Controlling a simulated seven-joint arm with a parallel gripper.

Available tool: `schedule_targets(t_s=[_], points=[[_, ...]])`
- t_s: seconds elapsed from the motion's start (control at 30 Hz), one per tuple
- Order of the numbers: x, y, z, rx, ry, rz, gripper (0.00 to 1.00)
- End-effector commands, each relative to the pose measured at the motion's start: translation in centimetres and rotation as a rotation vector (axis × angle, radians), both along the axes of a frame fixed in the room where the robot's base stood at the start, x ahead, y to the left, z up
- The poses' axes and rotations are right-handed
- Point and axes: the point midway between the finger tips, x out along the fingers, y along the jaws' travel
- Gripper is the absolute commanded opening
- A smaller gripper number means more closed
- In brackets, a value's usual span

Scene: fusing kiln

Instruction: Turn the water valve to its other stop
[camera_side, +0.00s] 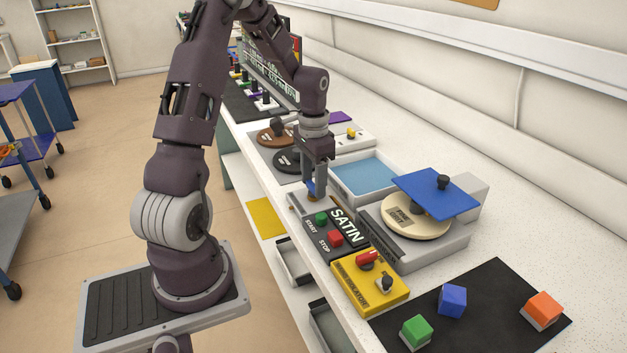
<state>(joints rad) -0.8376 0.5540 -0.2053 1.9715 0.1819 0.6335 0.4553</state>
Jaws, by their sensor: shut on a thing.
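The water valve's blue handle (310,186) shows at the jaws, above a small brass-coloured body on a pale base (300,203) near the counter's front edge. My gripper (316,184) points down from above and is shut on the blue handle. The jaws cover part of the handle, so its exact angle and its stops cannot be made out.
Right of the valve is a dark SATIN panel (349,226) with green and red buttons. A yellow control box (357,291), a blue-bottomed tray (341,187), and a round plate under a blue sheet (435,190) stand close by. Cubes lie on a black mat (492,290).

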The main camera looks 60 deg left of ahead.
Motion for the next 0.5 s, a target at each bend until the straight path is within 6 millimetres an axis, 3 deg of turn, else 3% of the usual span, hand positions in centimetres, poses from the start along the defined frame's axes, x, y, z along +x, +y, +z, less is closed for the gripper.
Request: schedule_targets(t_s=[0.5], points=[[-0.04,-0.02,0.05,0.0,0.001,-0.078,0.1]])
